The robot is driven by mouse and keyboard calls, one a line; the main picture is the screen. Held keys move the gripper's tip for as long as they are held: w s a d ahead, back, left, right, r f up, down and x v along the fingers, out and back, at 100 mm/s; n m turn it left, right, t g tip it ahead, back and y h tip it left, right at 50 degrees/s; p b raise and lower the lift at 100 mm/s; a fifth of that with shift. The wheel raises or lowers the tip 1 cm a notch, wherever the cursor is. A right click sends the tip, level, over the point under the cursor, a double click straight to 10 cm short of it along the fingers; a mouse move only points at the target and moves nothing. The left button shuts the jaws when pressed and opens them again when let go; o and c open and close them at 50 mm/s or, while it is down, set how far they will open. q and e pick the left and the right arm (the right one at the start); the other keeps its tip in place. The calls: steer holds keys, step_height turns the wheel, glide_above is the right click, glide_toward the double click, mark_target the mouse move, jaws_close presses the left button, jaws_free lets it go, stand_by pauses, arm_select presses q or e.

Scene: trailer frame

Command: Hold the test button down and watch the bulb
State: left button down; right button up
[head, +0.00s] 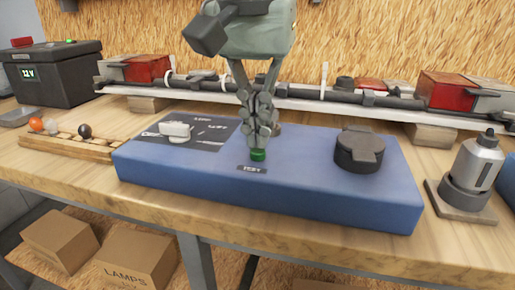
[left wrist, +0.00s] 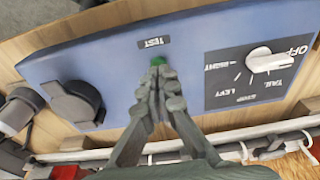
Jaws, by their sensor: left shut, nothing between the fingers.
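The green test button (head: 258,155) sits on top of the blue test box (head: 330,204), just behind a label reading TEST (head: 252,169). My left gripper (head: 258,140) is shut and empty, pointing down with its fingertips at the button. In the left wrist view the fingertips (left wrist: 160,75) overlap the near edge of the green button (left wrist: 157,61); I cannot tell how far it is pressed. A white selector knob (head: 175,131) stands on a dark panel at the box's left. No lit bulb can be made out. My right gripper is not in view.
A black capped socket (head: 360,148) is on the box's right. A trailer light bar with red lamps (head: 448,92) runs behind. A 12 V supply (head: 55,72) stands back left, a wooden rack with small bulbs (head: 70,140) left, a grey metal bottle-like item (head: 472,165) right.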

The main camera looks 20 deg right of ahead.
mark_target(258, 151)
arm_select(q)
steer(key=shift+f+b, duration=0.35)
steer(key=shift+f, duration=0.35)
steer(key=shift+r, duration=0.1)
stand_by(1.4)
step_height(258, 151, up, 5)
steer(key=p, duration=0.4)
steer(key=shift+p, duration=0.3)
steer(key=shift+r, duration=0.95)
